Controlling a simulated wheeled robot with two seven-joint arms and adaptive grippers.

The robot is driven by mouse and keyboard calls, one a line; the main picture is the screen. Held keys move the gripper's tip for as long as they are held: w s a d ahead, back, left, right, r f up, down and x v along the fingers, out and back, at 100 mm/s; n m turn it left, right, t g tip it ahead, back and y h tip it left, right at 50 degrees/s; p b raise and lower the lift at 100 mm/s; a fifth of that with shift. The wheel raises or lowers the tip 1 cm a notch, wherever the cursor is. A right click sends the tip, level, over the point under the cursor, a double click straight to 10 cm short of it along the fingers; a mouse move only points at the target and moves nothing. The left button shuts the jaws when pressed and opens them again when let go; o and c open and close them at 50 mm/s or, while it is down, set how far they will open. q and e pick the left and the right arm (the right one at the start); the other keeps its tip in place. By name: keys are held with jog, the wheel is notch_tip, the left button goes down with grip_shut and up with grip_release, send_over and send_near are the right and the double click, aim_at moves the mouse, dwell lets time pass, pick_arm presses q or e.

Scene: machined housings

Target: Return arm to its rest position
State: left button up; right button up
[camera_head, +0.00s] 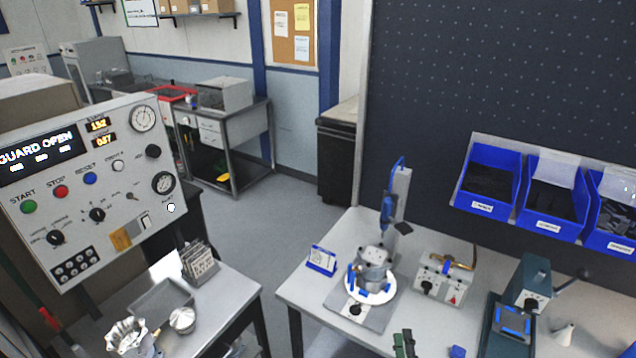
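What seems to be my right gripper (404,345) shows only as two small dark fingertips at the bottom edge, in front of the right bench. Most of it is cut off, so I cannot tell whether it is open or shut. I see nothing held between the tips. My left gripper is not in view. A grey machined housing (374,268) sits upright on a round white fixture with blue clamps on the right bench. The fingertips are apart from it, nearer to me.
The right bench (300,291) also carries a gauge box (443,280) and a dark green device (508,325). Blue bins (487,180) hang above. The control panel (90,190) stands at left. A metal part (128,337) and tray lie on the left bench. Floor separates the benches.

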jog(key=s+a+f+n+g+y, duration=0.25)
jog(key=s+f+n+g, duration=0.3)
jog(key=n, duration=0.35)
jog(key=s+a+f+n+g+y, duration=0.1)
jog(key=s+f+n+g+y, duration=0.4)
jog(key=n, duration=0.4)
jog(key=s+d+f+n+g+h, duration=0.2)
jog(key=s+d+f+g+h, duration=0.2)
jog(key=s+d, duration=0.45)
jog(key=s+d+f+n+g+h, duration=0.25)
jog(key=s+d+f+h, duration=0.2)
jog(key=s+d, duration=0.35)
notch_tip(320, 180, down, 29)
jog(key=s+a+g, duration=0.2)
jog(key=s, duration=0.1)
jog(key=s+f+g, duration=0.1)
jog(key=s+f, duration=1.7)
jog(key=s, duration=0.1)
jog(key=shift+a+y, duration=0.25)
jog(key=shift+y, duration=0.15)
jog(key=shift+n, duration=0.25)
